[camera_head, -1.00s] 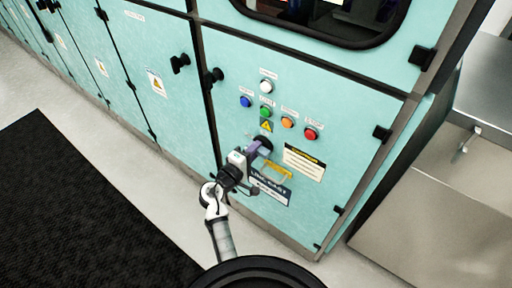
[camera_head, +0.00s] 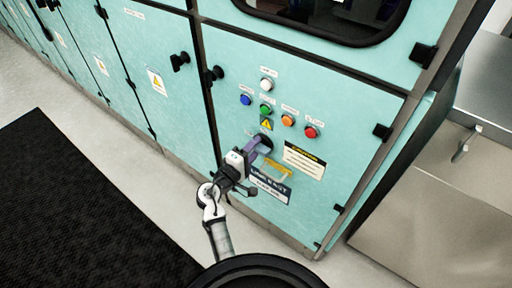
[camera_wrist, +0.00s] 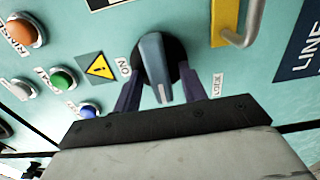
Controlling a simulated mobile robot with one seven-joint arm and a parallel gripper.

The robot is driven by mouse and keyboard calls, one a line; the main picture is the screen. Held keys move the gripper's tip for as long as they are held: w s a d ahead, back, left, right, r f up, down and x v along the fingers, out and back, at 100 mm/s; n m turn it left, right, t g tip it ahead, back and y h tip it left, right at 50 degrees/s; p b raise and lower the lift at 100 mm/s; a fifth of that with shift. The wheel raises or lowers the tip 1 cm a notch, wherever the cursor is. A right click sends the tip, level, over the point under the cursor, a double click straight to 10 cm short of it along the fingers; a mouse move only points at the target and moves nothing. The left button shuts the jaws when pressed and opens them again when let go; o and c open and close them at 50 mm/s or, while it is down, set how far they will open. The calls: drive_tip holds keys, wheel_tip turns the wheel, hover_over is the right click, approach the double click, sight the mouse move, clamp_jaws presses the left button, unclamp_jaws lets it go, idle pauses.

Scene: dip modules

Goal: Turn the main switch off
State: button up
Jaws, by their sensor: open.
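The main switch (camera_wrist: 157,68) is a rotary knob with a grey-blue handle on a round black base. In the wrist view its handle lies between my two fingers, its tip pointing down towards my palm. An "ON" label is left of it and a "LOCK" label right of it. My gripper (camera_wrist: 162,88) is open, with one dark purple finger on each side of the handle. I cannot tell whether either finger touches it. In the head view my gripper (camera_head: 257,155) is at the panel and hides most of the switch (camera_head: 266,141).
Above the switch are a warning sign (camera_head: 266,123) and blue (camera_head: 246,101), green (camera_head: 266,112), orange (camera_head: 287,120), red (camera_head: 310,132) and white (camera_head: 266,85) round controls. A yellow bracket (camera_wrist: 219,22) with a metal bar sticks out beside the switch. A dark sign (camera_head: 268,187) is below.

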drive_tip(key=b+v, duration=0.2)
drive_tip(key=v, duration=1)
drive_tip(key=shift+s+a, duration=0.2)
drive_tip(key=shift+s, duration=0.15)
